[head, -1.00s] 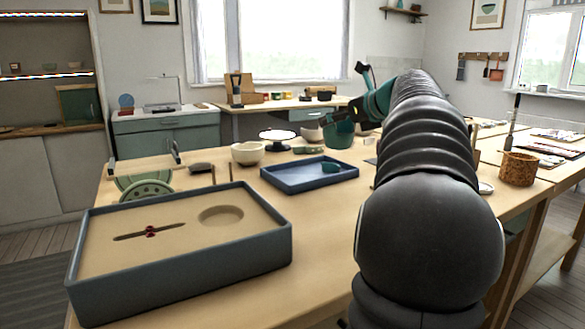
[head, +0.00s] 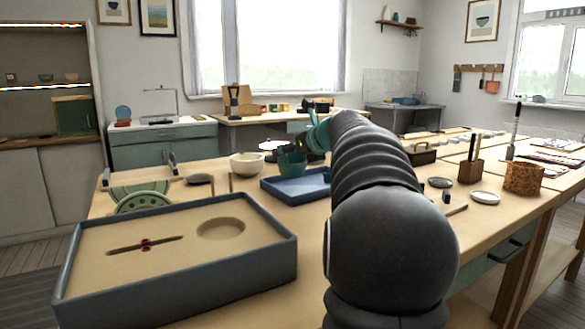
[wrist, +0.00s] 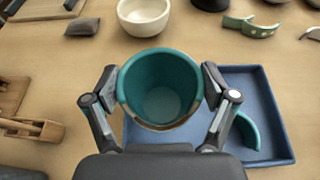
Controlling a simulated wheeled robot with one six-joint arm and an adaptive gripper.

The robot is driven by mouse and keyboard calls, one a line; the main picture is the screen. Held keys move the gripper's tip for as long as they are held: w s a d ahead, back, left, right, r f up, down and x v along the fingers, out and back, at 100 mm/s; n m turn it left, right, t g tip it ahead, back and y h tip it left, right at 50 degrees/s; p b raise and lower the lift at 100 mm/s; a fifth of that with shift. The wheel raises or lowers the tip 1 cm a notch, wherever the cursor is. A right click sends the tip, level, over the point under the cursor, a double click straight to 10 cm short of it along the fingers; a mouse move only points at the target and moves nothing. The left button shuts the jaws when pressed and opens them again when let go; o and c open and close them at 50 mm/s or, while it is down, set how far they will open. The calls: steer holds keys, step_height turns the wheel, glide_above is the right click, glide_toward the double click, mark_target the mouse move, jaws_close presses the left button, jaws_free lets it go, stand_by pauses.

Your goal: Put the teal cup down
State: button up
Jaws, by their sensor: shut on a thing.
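The teal cup (wrist: 160,100) is in the middle of the wrist view, its open mouth toward the camera and its inside empty. My gripper (wrist: 161,82) is shut on it, one finger on each side of the wall. In the head view the cup (head: 291,164) hangs over or just behind the blue tray (head: 298,199). In the wrist view the blue tray (wrist: 276,105) lies below and to the right of the cup. A curved teal shard (wrist: 246,131) lies in it. The gap under the cup is hidden.
A cream bowl (head: 246,166) stands left of the cup. A grey-blue box of sand (head: 180,273) with a round hollow fills the table's front left. Green pieces (wrist: 250,26) lie beyond the tray. A cork pot (head: 523,178) and small dish (head: 485,198) are at right.

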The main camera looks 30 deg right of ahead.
mark_target(292, 166)
steer(key=shift+f+b, duration=0.7)
steer(key=shift+f, duration=1.3)
steer(key=shift+f, duration=0.15)
steer(key=o, duration=0.9)
steer(key=shift+r, duration=0.2)
steer(key=v, duration=1.2)
